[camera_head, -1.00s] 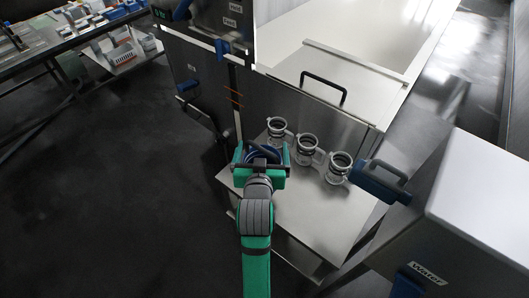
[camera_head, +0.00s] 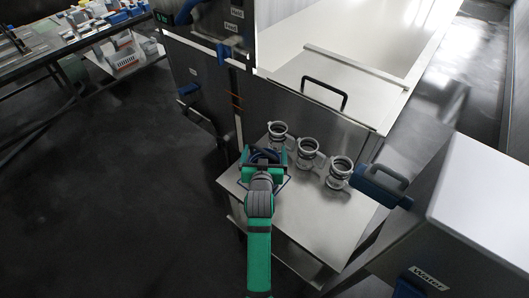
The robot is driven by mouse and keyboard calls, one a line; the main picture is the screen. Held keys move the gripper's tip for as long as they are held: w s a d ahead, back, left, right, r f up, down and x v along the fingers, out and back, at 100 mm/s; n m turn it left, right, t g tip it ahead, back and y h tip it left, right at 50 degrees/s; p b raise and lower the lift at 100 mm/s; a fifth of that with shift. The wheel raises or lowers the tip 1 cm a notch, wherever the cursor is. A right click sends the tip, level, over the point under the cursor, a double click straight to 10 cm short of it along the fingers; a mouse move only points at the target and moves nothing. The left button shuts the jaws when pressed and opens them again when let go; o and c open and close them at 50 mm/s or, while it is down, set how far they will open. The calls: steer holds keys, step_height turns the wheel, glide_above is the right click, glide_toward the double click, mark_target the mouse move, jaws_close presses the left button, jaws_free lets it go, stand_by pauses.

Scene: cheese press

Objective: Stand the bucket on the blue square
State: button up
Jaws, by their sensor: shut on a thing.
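My green and black gripper (camera_head: 264,157) is over the left part of the steel table (camera_head: 310,220). It is shut on a dark blue rounded thing, taken to be the bucket (camera_head: 266,153); only a little of it shows between the green jaw parts, and my wrist hides the rest. I cannot tell whether its base touches the table. A thin dark blue line (camera_head: 287,184) shows on the table just right of my wrist; it may be an edge of the blue square, most of which is hidden beneath my gripper and arm.
A large steel vat (camera_head: 330,117) rises behind the table. A grey box labelled Water (camera_head: 470,210) with a blue handle stands at right. The table's front is clear.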

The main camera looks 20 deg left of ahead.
steer(key=shift+f, duration=0.1)
steer(key=o, duration=1.2)
steer(key=shift+f, duration=0.1)
